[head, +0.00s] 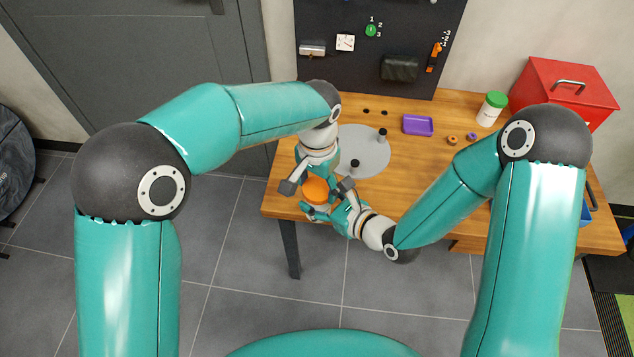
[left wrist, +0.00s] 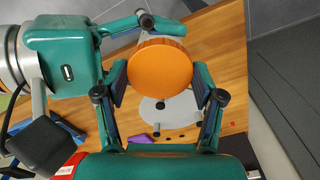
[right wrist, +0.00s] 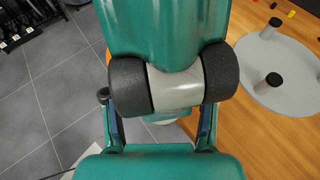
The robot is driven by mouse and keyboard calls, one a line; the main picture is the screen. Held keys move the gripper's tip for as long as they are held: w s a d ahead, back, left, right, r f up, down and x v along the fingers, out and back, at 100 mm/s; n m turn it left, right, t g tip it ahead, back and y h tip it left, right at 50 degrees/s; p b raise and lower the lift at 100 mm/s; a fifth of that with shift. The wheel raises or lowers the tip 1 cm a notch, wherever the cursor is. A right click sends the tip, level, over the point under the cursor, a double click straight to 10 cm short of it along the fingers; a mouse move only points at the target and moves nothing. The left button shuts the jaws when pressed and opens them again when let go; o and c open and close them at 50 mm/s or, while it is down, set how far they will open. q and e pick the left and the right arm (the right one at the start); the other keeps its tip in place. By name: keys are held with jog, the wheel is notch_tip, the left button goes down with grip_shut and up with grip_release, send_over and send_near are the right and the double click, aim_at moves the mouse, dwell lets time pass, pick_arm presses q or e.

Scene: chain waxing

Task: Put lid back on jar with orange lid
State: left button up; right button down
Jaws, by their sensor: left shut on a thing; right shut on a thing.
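The orange lid (head: 316,190) is between the fingers of my left gripper (head: 317,186), near the table's front left edge. In the left wrist view the lid (left wrist: 160,66) faces the camera, with the shut fingers on either side. My right gripper (head: 322,212) is just below the lid and shut on the jar. The jar is mostly hidden by the lid and grippers. I cannot tell whether the lid is seated on the jar or just above it. In the right wrist view my left arm covers most of the space between the right fingers (right wrist: 160,140).
A grey round plate (head: 370,158) with two dark-topped posts lies behind the grippers. A purple tray (head: 418,125), small rings (head: 452,140), a green-lidded white jar (head: 491,108) and a red toolbox (head: 560,90) stand farther right. The middle of the wooden table (head: 400,185) is clear.

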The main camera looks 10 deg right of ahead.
pick_arm(q)
jog(key=m, duration=0.8)
jog(key=shift+w+m, duration=0.1)
jog(key=shift+m, duration=0.3)
jog(key=m, duration=0.4)
jog(key=shift+a, duration=0.1)
jog(key=m, duration=0.4)
jog(key=shift+w, duration=0.1)
jog(key=m, duration=0.6)
jog(key=shift+w+m, duration=0.1)
jog(key=shift+m, duration=0.3)
jog(key=m, duration=0.8)
jog(key=o, duration=0.9)
jog(key=shift+d, duration=0.2)
